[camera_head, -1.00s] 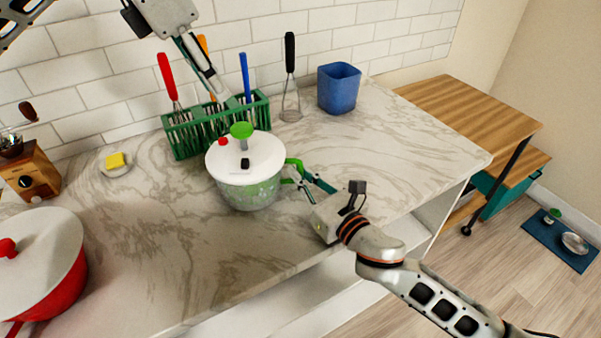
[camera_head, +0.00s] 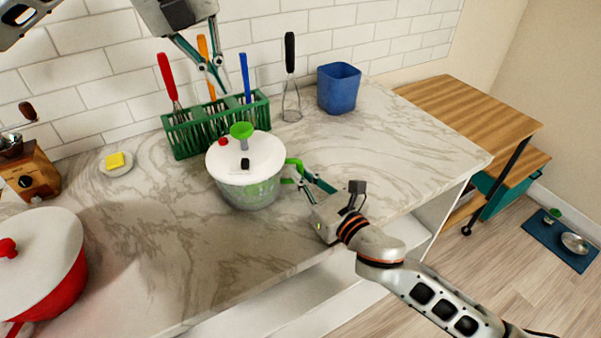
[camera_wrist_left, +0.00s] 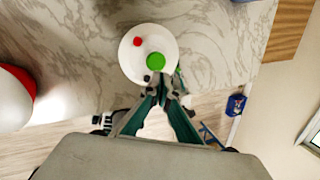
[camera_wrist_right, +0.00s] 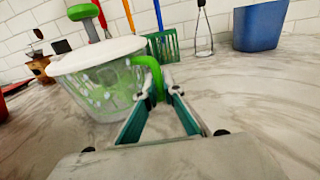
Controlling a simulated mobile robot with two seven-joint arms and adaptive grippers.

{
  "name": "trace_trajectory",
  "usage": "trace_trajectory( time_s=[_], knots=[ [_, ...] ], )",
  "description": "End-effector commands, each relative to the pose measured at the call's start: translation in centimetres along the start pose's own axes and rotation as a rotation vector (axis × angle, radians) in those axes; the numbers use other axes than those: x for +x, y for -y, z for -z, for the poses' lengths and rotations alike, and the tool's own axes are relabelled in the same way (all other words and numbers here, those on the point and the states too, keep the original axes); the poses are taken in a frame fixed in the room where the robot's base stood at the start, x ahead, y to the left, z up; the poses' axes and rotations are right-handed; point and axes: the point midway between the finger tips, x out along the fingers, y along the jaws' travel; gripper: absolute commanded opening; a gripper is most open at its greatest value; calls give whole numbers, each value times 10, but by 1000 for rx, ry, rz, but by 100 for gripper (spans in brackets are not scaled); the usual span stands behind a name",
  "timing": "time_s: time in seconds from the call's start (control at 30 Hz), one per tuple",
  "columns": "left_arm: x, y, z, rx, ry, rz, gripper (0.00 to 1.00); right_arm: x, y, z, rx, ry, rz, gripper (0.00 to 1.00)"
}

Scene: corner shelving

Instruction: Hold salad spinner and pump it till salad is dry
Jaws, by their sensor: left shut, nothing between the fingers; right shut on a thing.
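The salad spinner (camera_head: 250,190) stands upright on the marble counter, with a white lid (camera_head: 262,152), a green pump knob (camera_head: 241,130) raised on a stem and a clear bowl with green contents. A red button (camera_head: 223,142) sits on the lid. My right gripper (camera_head: 297,172) is shut on the spinner's green side handle (camera_wrist_right: 150,76), also seen up close in the right wrist view. The left wrist view looks down on the knob (camera_wrist_left: 155,61), with the fingertips (camera_wrist_left: 163,92) beside the lid in the picture.
A green utensil rack (camera_head: 187,139) with several tools stands behind the spinner. Counter right of the spinner is clear.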

Motion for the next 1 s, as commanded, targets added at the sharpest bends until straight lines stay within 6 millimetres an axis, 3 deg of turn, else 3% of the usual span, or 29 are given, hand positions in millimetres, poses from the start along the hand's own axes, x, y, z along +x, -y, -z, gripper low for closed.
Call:
trace_trajectory(
  time_s=[1.0],
  knots=[
    [5,18,-7,-1870,95,-59,0,0,0,0,0,0,0,0]
  ],
)
